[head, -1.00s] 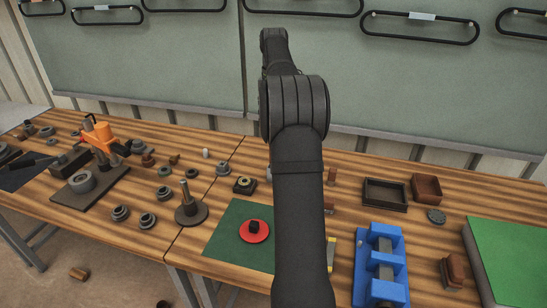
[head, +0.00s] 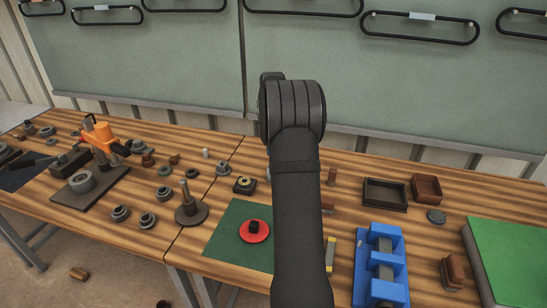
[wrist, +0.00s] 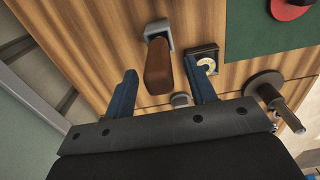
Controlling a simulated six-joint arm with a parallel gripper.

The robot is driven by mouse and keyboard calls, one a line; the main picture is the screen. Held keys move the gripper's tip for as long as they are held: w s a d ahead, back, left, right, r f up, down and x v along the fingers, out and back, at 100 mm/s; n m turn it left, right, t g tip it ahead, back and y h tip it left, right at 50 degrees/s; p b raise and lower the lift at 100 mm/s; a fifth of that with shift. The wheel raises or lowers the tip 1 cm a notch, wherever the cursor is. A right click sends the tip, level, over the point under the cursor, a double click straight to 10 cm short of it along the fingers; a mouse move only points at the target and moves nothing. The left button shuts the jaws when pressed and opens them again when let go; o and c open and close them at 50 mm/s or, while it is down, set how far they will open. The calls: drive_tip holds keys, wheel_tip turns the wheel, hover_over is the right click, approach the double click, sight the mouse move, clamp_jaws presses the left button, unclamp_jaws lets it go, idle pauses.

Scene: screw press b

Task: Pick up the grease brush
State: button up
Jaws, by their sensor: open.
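A brown handle with a grey end, which looks like the grease brush (wrist: 158,68), shows in the wrist view at upper centre. It seems to stand up from the table towards the camera. My gripper (wrist: 160,65) is open, its two blue fingers appearing to either side of the brown handle. I cannot tell how much height lies between them, and I see no contact. In the head view my arm hides the gripper and most or all of the brush.
A ring-topped black block (wrist: 204,62) sits close by the right finger. A round-based spindle (wrist: 268,88) stands further right. A green mat (head: 220,238) bears a red disc (head: 254,231). A blue fixture (head: 366,265) and dark tray (head: 385,193) lie right of my arm.

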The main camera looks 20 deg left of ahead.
wheel_tip(320, 180, down, 4)
drive_tip(key=shift+d+f, duration=0.1)
drive_tip(key=c, duration=1.1)
wheel_tip(320, 180, up, 10)
drive_tip(key=shift+r, duration=0.15)
